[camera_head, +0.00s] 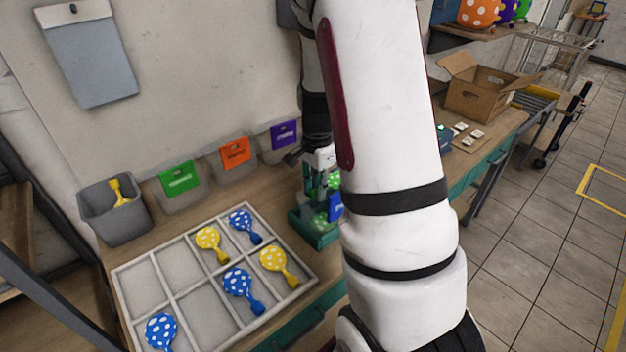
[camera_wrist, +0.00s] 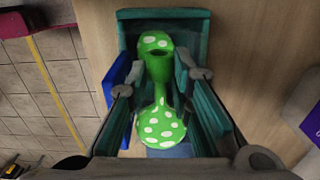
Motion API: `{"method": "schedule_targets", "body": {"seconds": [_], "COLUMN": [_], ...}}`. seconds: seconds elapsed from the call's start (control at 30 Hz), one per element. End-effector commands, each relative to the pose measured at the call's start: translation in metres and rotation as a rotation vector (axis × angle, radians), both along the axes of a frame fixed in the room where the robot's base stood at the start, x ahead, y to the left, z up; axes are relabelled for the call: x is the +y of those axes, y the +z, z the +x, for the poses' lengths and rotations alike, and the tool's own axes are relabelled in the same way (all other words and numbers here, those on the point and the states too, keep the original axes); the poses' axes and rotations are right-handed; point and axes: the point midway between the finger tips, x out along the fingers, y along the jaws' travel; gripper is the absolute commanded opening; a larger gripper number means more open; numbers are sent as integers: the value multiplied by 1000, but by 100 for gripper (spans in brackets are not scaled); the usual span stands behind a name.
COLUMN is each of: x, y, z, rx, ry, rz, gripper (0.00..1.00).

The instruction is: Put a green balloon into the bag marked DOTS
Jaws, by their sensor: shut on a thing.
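My gripper (camera_wrist: 162,84) is shut on the neck of a green balloon with white dots (camera_wrist: 160,127), seen in the wrist view. The balloon is at the green printing stand (camera_wrist: 160,14), between its upright sides; I cannot tell whether it touches the stand. In the head view the stand (camera_head: 313,238) is partly behind my arm, and bits of green balloon (camera_head: 334,207) show there. Bags with a green label (camera_head: 179,180), an orange label (camera_head: 235,153) and a purple label (camera_head: 284,134) stand along the wall. Their lettering is too small to read.
A divided tray (camera_head: 205,309) holds blue and yellow dotted balloons, with several empty compartments. A grey bin (camera_head: 118,224) at left holds a yellow piece. A cardboard box (camera_head: 478,98) stands at the far right. My arm hides the table's middle right.

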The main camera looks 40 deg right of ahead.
Motion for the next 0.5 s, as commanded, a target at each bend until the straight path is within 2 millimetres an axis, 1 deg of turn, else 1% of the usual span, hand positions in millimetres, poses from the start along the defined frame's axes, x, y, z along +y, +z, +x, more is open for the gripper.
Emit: {"method": "schedule_targets", "body": {"seconds": [0.03,0.2,0.4,0.5], "x": [0,0,0,0], "y": [-8,-26,-43,-48], "z": [1,1,1,0], "rx": [2,3,2,1], "ry": [-2,0,-1,-1], "rz": [2,1,1,0], "gripper": [11,11,11,11]}}
